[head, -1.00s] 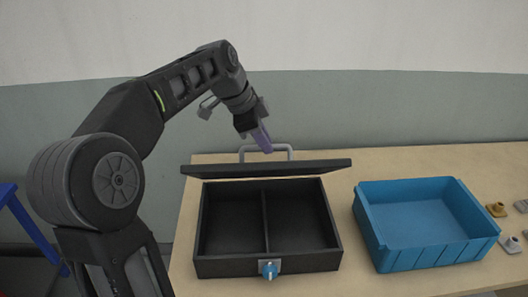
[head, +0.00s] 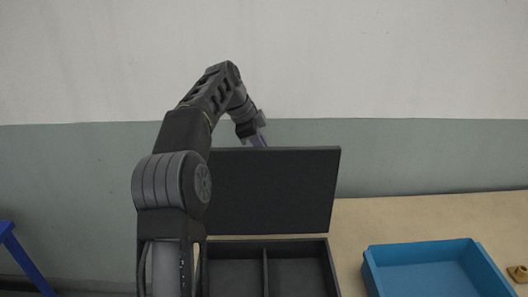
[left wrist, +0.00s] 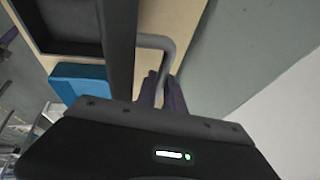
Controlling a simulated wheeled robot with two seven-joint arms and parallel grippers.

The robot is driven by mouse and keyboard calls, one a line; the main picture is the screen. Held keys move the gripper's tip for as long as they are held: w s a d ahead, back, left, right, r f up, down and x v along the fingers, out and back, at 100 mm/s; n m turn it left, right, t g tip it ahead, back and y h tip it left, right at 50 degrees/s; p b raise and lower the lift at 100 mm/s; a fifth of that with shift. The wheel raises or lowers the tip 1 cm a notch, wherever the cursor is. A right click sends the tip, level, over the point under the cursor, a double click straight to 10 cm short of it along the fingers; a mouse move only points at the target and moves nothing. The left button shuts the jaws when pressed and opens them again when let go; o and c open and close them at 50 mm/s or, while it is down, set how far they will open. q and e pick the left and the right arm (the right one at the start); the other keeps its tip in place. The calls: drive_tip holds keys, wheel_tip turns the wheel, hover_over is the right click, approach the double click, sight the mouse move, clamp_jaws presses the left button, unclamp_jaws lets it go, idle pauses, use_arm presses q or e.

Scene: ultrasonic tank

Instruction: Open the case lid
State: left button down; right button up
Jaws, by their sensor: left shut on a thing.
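The dark case (head: 288,241) sits open on the table, two compartments showing and its front cut off by the picture's bottom. Its lid (head: 272,190) stands steeply raised at the back, inner face towards me. My left gripper (head: 259,141) is behind the lid's top edge, its fingertips partly hidden there in the head view. In the left wrist view the purple fingers (left wrist: 162,91) are shut around the grey lid handle (left wrist: 170,48), beside the lid seen edge-on (left wrist: 120,50). The handle is hidden in the head view. My right gripper is not in view.
A blue bin (head: 421,247) stands on the table right of the case, also visible in the left wrist view (left wrist: 72,78). A brass-coloured part (head: 517,272) lies at the far right. The table (head: 400,215) is clear behind the bin. A wall stands behind.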

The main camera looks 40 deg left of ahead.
use_arm(q)
drive_tip(key=shift+w+a+f, duration=0.2)
drive_tip(key=shift+w+a, duration=0.2)
drive_tip(key=shift+a, duration=0.05)
drive_tip(key=c, duration=1.5)
unclamp_jaws()
drive_tip(key=shift+o, duration=0.2)
drive_tip(key=shift+r, duration=0.2)
